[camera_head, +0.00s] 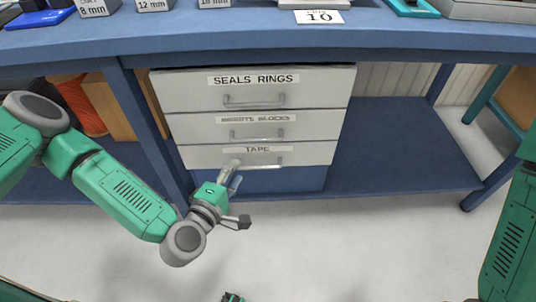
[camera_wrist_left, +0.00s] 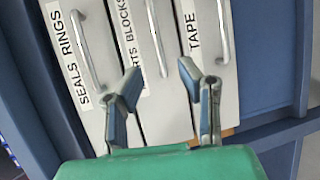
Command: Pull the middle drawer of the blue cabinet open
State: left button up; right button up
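The drawer unit has three pale grey drawers under the blue bench. The middle drawer (camera_head: 205,128) is labelled "... BLOCKS", its first word hard to read, and looks flush with the others. Its bar handle (camera_head: 256,135) also shows in the left wrist view (camera_wrist_left: 156,40). The top drawer (camera_head: 185,90) reads "SEALS RINGS" and the bottom drawer (camera_head: 205,157) "TAPE". My left gripper (camera_head: 238,198) is in front of the bottom drawer's lower left in the head view. In the wrist view its fingers (camera_wrist_left: 160,78) are apart and empty, with the middle handle ahead between them. My right gripper is out of view.
The blue benchtop (camera_head: 230,38) overhangs the drawers and carries labelled boxes and a "10" card (camera_head: 319,17). An orange reel (camera_head: 80,105) and brown boards stand left of the drawers. A low blue shelf (camera_head: 400,150) at right is bare.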

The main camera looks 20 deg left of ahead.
aim_at(257, 140)
pick_arm(q)
jog(key=b+x, duration=0.1)
jog(key=x, duration=0.3)
jog(key=b+x, duration=0.1)
jog(key=x, duration=0.4)
jog(key=b+x, duration=0.2)
jog(key=x, duration=0.2)
jog(key=shift+w+a, duration=0.35)
jog(key=shift+w, duration=0.25)
jog(key=shift+d+r, duration=0.15)
jog(key=shift+d, duration=0.3)
jog(key=shift+c, duration=0.3)
jog(key=c, duration=0.7)
jog(key=shift+a, duration=0.1)
grip_shut()
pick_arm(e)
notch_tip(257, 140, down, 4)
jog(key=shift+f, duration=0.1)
